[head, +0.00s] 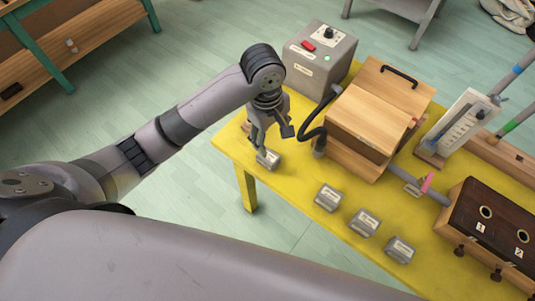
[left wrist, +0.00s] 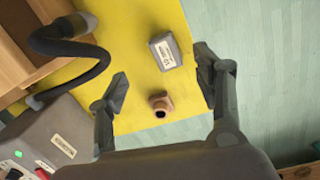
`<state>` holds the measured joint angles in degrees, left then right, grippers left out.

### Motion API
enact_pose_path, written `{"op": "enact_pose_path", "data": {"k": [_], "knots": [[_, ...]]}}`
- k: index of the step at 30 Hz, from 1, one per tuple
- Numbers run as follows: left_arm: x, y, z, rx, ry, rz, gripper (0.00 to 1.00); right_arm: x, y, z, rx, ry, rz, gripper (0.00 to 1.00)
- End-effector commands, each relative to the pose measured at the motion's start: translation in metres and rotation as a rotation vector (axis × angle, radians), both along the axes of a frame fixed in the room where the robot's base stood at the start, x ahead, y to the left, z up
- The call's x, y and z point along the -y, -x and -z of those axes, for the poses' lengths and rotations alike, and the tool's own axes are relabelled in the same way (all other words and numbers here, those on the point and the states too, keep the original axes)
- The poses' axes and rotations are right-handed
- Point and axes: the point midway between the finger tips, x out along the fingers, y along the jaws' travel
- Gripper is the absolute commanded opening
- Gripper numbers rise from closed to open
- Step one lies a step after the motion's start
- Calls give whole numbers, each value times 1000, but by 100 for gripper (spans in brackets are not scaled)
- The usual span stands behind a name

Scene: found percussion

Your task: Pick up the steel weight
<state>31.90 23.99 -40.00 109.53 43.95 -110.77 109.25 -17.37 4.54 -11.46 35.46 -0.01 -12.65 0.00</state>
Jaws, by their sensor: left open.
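A small grey block with a white label (head: 268,159) stands near the left edge of the yellow table, just below my left gripper (head: 272,137). It also shows in the left wrist view (left wrist: 168,54), up and right of the midpoint between the fingertips (left wrist: 162,83), closer to the right-hand finger. The left gripper is open and empty, and no finger visibly touches the block. Three similar labelled grey blocks stand in a row to the right: one (head: 328,197), another (head: 364,223) and a third (head: 400,250). I cannot read which label says steel. My right gripper is not in view.
A brown piece with a hole (left wrist: 160,103) lies between the fingers in the wrist view. A grey control box (head: 310,75), a black hose (head: 309,133) and a wooden box (head: 365,115) stand close behind the gripper. A dark box with holes (head: 490,230) stands at right.

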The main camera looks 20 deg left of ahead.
Motion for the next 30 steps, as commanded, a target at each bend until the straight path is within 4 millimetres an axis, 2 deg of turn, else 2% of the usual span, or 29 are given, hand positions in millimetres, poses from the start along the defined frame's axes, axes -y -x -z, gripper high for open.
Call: {"op": "enact_pose_path", "data": {"k": [1,3,8,11,24,30], "knots": [[-6,-5,-12,-8,-27,-55,61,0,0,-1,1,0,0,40],[-12,-8,-21,-24,-55,-123,61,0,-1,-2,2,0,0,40],[-18,-9,-27,-41,-83,-195,61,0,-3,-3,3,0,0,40],[-19,-9,-14,-45,-87,-203,61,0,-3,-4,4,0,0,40],[-18,-10,75,-42,-83,-201,61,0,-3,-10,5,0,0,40],[-17,-10,92,-38,-82,-199,61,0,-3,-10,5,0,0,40]]}}
